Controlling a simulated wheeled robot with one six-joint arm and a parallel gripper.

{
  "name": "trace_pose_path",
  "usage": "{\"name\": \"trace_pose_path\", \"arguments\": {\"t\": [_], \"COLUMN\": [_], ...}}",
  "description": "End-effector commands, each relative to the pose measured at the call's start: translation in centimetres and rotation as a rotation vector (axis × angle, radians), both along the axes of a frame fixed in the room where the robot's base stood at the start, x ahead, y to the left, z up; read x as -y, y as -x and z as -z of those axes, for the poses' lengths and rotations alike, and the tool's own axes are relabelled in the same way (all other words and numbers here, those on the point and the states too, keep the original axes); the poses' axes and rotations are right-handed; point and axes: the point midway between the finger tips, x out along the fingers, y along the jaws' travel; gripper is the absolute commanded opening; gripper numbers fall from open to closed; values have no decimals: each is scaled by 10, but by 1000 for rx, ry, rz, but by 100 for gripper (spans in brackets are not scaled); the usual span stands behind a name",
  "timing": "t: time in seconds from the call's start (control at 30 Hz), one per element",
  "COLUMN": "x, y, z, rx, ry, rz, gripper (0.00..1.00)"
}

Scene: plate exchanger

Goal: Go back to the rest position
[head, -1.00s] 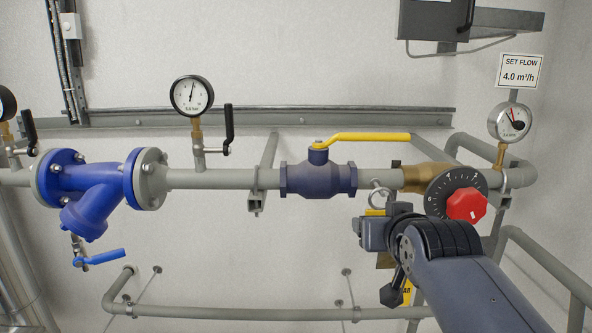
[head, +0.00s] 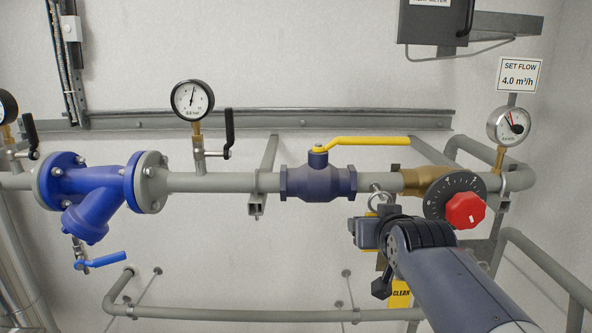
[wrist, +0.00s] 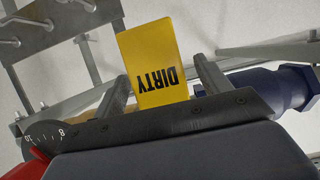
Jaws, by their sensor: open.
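My gripper (wrist: 165,85) is open in the wrist view, with one finger on each side of a yellow DIRTY tag (wrist: 153,60). The tag shows upside down between the fingers; whether they touch it cannot be told. A ring (head: 380,199) hangs just above my wrist.
A yellow CLEAN tag (head: 400,294) shows below my arm. The ball valve's yellow lever (head: 365,141) lies along the pipe. A peg rack (wrist: 45,38) is at upper left in the wrist view. A lower pipe (head: 240,314) crosses below; the wall space left of my wrist is open.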

Motion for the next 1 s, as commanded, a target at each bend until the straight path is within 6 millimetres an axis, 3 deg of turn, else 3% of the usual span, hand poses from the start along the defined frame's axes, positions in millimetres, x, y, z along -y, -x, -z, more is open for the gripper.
{"name": "trace_pose_path", "arguments": {"t": [0.07,0.13,0.2,0.87,1.0], "x": [0,0,0,0,0], "y": [-11,-6,5,95,74], "z": [5,-7,-14,-16,1], "rx": [-4,1,4,5,-6], "ry": [0,0,0,0,0], "rz": [0,0,0,0,-1], "gripper": [72,72,72,72,72]}}
